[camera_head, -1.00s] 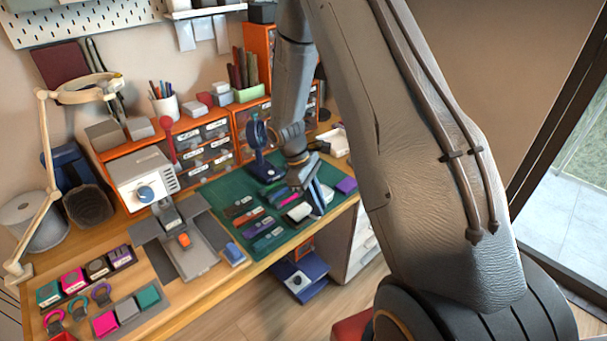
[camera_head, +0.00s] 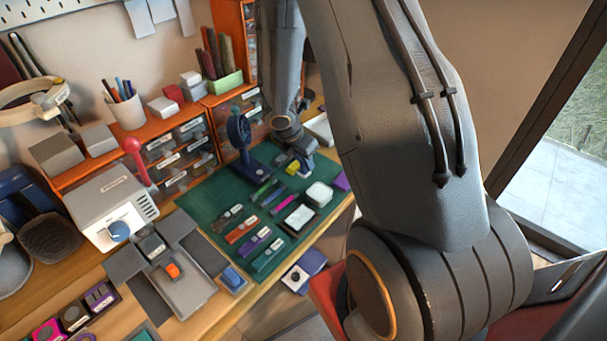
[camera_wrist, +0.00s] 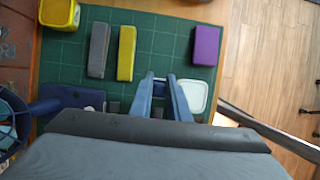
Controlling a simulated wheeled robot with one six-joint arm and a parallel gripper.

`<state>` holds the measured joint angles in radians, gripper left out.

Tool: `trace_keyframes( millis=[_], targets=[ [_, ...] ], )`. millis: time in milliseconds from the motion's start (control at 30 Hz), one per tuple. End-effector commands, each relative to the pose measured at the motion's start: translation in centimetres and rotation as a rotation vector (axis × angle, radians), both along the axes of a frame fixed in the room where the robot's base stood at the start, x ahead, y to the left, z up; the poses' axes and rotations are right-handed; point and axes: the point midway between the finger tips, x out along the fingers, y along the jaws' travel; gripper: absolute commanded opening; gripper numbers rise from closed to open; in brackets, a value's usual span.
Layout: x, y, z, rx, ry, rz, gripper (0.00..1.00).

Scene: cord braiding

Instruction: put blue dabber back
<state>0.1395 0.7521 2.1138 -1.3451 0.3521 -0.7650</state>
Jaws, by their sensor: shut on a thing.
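My gripper (camera_wrist: 160,80) shows in the wrist view as two bluish fingers over the green mat (camera_wrist: 160,30). Its tips are close together, and the thing between them is too small and dark to make out. In the head view my wrist is over the mat's far right part, and the fingertips are hard to see. A small blue piece (camera_head: 232,276) sits on a grey pad right of the grey press plate; I cannot tell whether it is the blue dabber. A white lidded box (camera_wrist: 195,96) lies beside my right finger.
A grey block (camera_wrist: 98,50), a yellow block (camera_wrist: 126,53) and a purple block (camera_wrist: 206,45) lie ahead on the mat. A yellow container (camera_wrist: 60,14) is at the far left. A dark blue stand (camera_head: 240,135) rises at the mat's back. Strips cover the mat's front.

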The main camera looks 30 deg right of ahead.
Motion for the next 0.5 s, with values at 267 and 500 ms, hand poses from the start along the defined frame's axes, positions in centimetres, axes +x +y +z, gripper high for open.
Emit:
trace_keyframes(
  millis=[267, 500],
  targets=[
    [-0.1, 0.1, -3.0, 0.001, 0.003, 0.001, 0.00],
    [0.0, 0.2, -5.1, 0.000, 0.000, 0.001, 0.00]
  ],
)
